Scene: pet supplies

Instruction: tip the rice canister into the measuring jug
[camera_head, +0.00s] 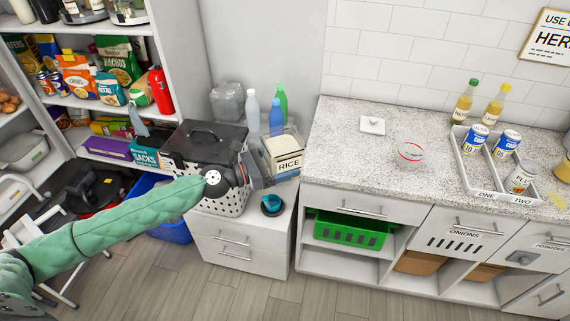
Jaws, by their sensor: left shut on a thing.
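The rice canister (285,152) is a pale box with a RICE label, above the low white cabinet left of the counter. My left gripper (257,177) is at its left side, shut on it. The jaws partly cover its lower left part, and I cannot tell whether its base is clear of the surface. The measuring jug (411,154) is clear with a red line near its rim. It stands upright on the speckled counter, well to the right of the canister. My right gripper is not in view.
A small white square item (372,126) lies behind and left of the jug. A divided tray (492,172) with cans and bottles stands at right. The counter's front left is clear.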

